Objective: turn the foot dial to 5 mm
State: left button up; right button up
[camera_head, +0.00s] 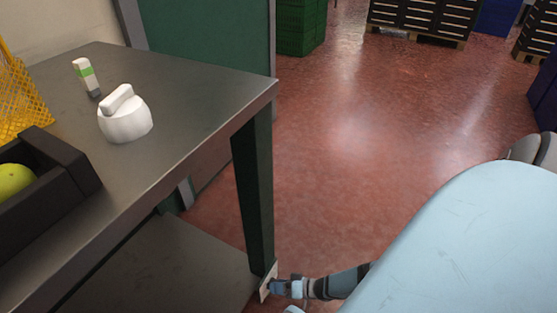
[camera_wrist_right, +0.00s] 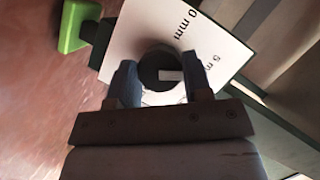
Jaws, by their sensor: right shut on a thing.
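The foot dial (camera_wrist_right: 158,66) is a dark round knob with a white pointer bar, on a white plate (camera_wrist_right: 130,40) printed "0 mm" and "5 mm". The pointer points right in the right wrist view, roughly toward the "5 mm" print; its exact setting is hard to tell. My right gripper (camera_wrist_right: 158,88) is shut on the dial, with one finger on each side. In the head view my right gripper (camera_head: 280,288) is at the plate (camera_head: 267,283) low on the dark green table leg (camera_head: 256,195). My left gripper is not in view.
The table top (camera_head: 185,90) carries a white knobbed object (camera_head: 125,122), a small green-and-white block (camera_head: 85,74), a black tray (camera_head: 60,165) and a yellow basket (camera_head: 18,100). A lower shelf (camera_head: 165,265) is beside the leg. The red floor (camera_head: 370,140) to the right is open.

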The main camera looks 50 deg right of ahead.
dwell(0.4)
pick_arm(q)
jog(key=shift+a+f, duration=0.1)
pick_arm(e)
jog(key=o, duration=0.9)
jog(key=shift+s+d, duration=0.1)
pick_arm(q)
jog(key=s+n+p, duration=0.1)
jog(key=p, duration=0.1)
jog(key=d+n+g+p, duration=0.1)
jog(key=p, duration=0.1)
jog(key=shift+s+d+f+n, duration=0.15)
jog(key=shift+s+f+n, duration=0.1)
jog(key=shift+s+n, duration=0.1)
pick_arm(e)
jog(key=v, duration=1.3)
jog(key=shift+s+d+r, duration=0.15)
jog(key=shift+s, duration=0.1)
